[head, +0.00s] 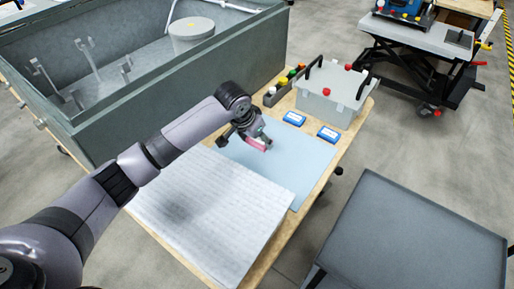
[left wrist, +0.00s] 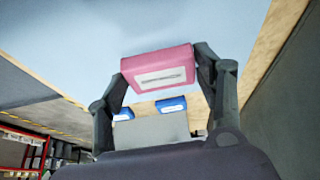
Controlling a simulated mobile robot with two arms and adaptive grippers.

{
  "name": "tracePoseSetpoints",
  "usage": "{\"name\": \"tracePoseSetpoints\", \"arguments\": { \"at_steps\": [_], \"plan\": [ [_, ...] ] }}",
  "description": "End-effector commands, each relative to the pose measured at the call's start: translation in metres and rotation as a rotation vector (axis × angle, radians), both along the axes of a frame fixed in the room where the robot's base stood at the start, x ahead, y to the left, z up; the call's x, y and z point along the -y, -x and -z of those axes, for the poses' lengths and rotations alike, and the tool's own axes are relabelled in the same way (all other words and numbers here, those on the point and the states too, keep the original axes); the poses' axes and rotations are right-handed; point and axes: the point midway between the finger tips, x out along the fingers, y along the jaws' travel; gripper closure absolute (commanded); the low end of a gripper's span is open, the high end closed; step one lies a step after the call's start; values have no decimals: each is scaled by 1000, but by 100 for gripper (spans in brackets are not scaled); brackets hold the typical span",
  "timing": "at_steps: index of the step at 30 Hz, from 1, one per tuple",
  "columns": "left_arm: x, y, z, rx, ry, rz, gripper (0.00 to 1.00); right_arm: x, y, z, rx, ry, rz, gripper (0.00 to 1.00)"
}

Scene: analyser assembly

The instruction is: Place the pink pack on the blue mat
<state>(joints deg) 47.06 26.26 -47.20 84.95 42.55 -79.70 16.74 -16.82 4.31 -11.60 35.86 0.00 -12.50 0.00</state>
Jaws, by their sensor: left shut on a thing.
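The pink pack (head: 257,145) is held in my left gripper (head: 247,140) over the light blue mat (head: 285,165). In the left wrist view the pink pack (left wrist: 158,65), with a white label, sits between the two fingers of the gripper (left wrist: 160,75), which are shut on it. The blue mat also shows behind the pack in the left wrist view (left wrist: 90,40). I cannot tell whether the pack touches the mat. My right gripper is not in view.
Two blue packs (head: 294,118) (head: 328,134) lie at the mat's far edge. A lidded grey-white box (head: 330,95) with black handles stands behind them. A white textured sheet (head: 210,205) lies in front. A big grey tank (head: 150,85) borders the table's left. The mat's right part is clear.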

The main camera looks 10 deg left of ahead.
Motion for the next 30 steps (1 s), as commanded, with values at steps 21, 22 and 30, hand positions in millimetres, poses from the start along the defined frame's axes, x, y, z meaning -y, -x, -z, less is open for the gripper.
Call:
{"name": "tracePoseSetpoints", "arguments": {
  "at_steps": [21, 22, 30],
  "plan": [
    [0, 0, 48, 0, 0, 1, 66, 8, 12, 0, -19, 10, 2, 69],
    [0, 0, 49, 0, 0, 1, 66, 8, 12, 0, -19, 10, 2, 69],
    [0, 0, 50, 0, 0, 1, 23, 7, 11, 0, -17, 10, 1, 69]
  ]
}}
